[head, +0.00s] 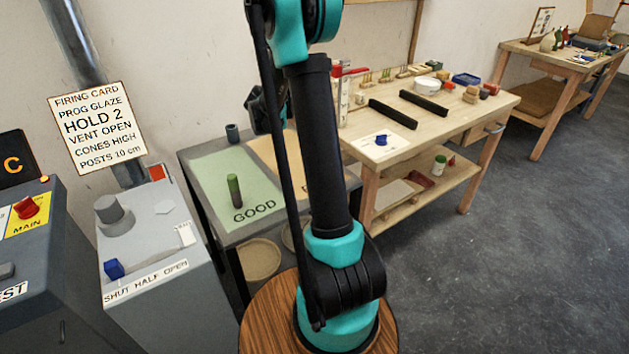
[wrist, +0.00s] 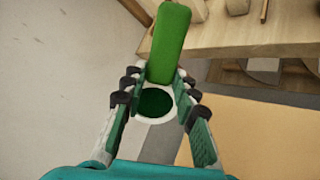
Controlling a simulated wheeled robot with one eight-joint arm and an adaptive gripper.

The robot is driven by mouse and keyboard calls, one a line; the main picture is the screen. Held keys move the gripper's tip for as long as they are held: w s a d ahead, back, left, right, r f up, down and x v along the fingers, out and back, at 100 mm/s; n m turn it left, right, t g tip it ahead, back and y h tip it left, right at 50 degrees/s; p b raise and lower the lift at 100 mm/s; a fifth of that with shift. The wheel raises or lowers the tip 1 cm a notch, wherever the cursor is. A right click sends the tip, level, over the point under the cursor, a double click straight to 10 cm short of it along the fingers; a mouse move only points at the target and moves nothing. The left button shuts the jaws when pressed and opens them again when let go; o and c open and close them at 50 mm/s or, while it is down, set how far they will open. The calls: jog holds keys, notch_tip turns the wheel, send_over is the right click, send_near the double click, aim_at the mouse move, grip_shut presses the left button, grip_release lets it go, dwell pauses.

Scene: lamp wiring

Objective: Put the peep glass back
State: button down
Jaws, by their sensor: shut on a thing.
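The peep glass (wrist: 170,45) has a bright green handle and a white ring around dark green glass. My gripper (wrist: 157,84) is shut on it, with a finger on either side. In the wrist view the handle points up, away from my gripper, and the ring lies between the fingers. The glass appears raised above the surfaces behind it. In the head view my arm hides most of my gripper, and I cannot make out the peep glass there.
The wooden workbench (head: 478,112) carries dark bars, a white bowl (head: 427,85) and small parts. A grey control box (head: 153,235) stands at left. Floor at right is clear.

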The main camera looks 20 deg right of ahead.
jog(key=s+d+r+m+g+y, duration=0.15)
jog(key=s+d+m+g, duration=0.35)
jog(key=s+m+g, duration=0.55)
jog(key=s+a+r+m+y, duration=0.3)
jog(key=s, duration=0.4)
jog(key=s+a+r+m+y, duration=0.3)
jog(key=s+a+r, duration=0.1)
jog(key=s, duration=0.3)
jog(key=shift+g, duration=0.45)
jog(key=shift+s, duration=0.1)
notch_tip(320, 180, down, 20)
jog(key=shift+r, duration=0.2)
jog(key=c, duration=1.2)
grip_release()
